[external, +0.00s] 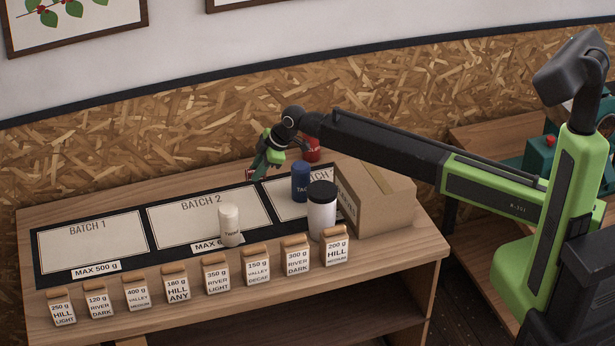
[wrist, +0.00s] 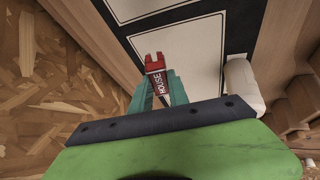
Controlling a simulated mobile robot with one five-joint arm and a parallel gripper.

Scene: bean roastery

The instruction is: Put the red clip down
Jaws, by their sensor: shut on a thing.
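My gripper (external: 257,171) is over the back part of the table, near the rear edge of the batch mat, between the BATCH 2 panel (external: 180,226) and the panel to its right. In the wrist view its teal fingers (wrist: 160,88) are shut on the red clip (wrist: 155,66), which carries a white label reading HOUSE. The clip's forked end points away from the gripper. In the external view only a small red bit of the clip (external: 249,175) shows beside the fingers. Its height above the table is hard to tell.
A blue canister (external: 301,184), a red canister (external: 312,155), a black-lidded white jar (external: 322,216) and a cardboard box (external: 385,205) stand right of my gripper. A small white cylinder (external: 229,228) stands at BATCH 2's front. Several labelled bags line the front edge. BATCH 1 (external: 92,248) is bare.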

